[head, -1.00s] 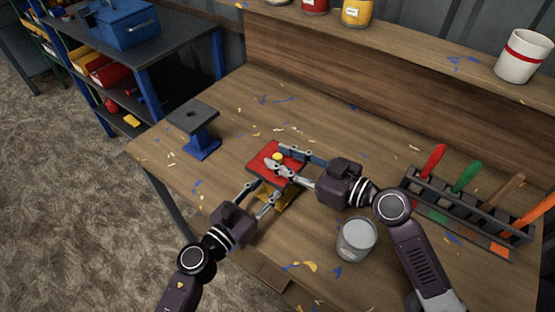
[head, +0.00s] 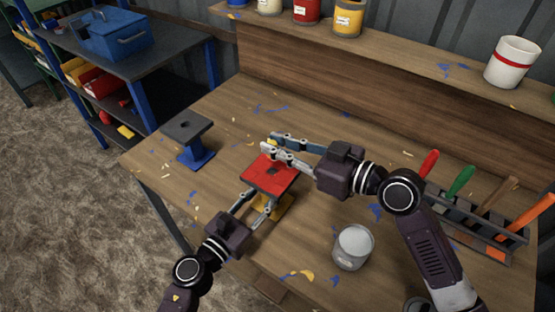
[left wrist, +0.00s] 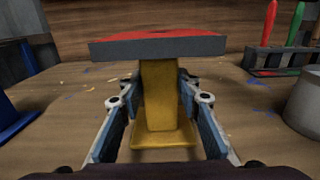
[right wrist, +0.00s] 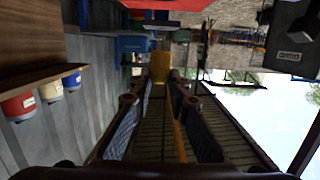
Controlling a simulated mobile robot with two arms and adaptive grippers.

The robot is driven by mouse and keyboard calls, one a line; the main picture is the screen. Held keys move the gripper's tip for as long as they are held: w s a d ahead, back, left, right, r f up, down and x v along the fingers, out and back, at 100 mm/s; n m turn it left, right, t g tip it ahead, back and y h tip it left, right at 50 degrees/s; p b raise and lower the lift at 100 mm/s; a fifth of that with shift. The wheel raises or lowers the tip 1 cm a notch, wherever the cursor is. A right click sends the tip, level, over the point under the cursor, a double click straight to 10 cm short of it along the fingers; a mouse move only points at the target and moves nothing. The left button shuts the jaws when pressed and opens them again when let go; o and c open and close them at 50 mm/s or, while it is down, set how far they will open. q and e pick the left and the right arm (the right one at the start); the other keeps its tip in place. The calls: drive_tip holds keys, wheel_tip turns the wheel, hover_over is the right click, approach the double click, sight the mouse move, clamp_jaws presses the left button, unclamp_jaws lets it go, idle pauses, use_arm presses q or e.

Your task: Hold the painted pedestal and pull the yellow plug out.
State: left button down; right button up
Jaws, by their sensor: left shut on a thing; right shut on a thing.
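The painted pedestal (head: 262,180) stands upright on the workbench, with a red top and a yellow column and base. A dark square hole shows in its top. My left gripper (head: 262,199) is shut around the yellow column (left wrist: 162,95), below the red top, in the left wrist view. My right gripper (head: 269,144) is shut on the yellow plug (head: 272,141), above the far edge of the top and clear of the hole. The plug also shows between the fingers in the right wrist view (right wrist: 159,66), partly hidden by them.
A blue pedestal with a dark top (head: 190,130) stands to the left on the bench. A grey can (head: 353,247) stands at the front right. A rack (head: 468,235) with coloured-handled tools is at the right. A shelf with paint cans runs along the back.

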use_arm(q)
drive_tip(key=c, duration=1.3)
unclamp_jaws()
use_arm(e)
wheel_tip(320, 180, up, 3)
drive_tip(key=shift+f, duration=0.15)
use_arm(q)
drive_tip(key=shift+s+a, duration=0.1)
